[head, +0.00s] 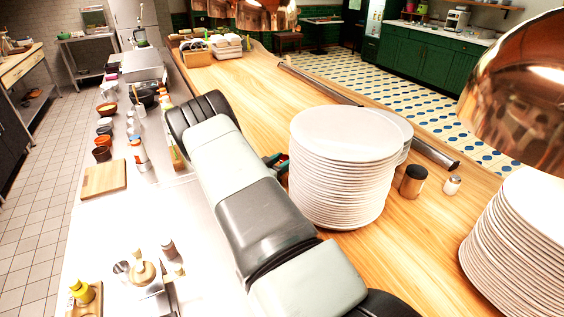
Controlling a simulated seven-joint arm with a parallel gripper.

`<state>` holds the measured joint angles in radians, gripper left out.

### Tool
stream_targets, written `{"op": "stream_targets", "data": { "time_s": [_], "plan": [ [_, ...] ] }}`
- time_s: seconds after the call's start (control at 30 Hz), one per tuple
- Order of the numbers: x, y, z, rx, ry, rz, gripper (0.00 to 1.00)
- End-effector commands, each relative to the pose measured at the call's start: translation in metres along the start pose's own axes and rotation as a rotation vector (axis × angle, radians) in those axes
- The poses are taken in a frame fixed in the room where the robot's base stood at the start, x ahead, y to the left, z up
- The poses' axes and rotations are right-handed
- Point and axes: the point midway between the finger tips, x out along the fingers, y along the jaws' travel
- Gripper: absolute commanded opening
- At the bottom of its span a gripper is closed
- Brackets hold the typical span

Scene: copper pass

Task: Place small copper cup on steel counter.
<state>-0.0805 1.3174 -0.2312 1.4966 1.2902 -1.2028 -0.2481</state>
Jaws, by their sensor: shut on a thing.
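My arm crosses the middle of the head view, from the lower right up to a black joint at the upper left. I cannot pick out the small copper cup with certainty. The steel counter (115,215) is the bright pale surface running along the left side of my arm. A bare stretch of it lies in front of the wooden board.
On the wooden counter (330,245) stand a tall plate stack (335,185), a brown container with a dark top (412,182) and a small shaker (452,185). More plates (520,245) stand at right, under a copper lamp (520,90). A board (104,179) and bowls line the steel counter.

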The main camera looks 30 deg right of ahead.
Motion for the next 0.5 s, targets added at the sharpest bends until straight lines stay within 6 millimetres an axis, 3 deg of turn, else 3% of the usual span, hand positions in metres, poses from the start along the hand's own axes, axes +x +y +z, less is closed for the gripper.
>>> {"op": "stream_targets", "data": {
  "time_s": [0.27, 0.3, 0.43, 0.5],
  "plan": [
    [0.0004, -0.0001, 0.0041, 0.000, 0.000, 0.000, 0.08],
    [0.0004, -0.0003, 0.0037, 0.000, 0.000, 0.000, 0.47],
    [0.0003, -0.0001, 0.0037, 0.000, 0.000, 0.000, 0.67],
    [0.0003, -0.0001, 0.0037, 0.000, 0.000, 0.000, 0.68]
  ]
}}
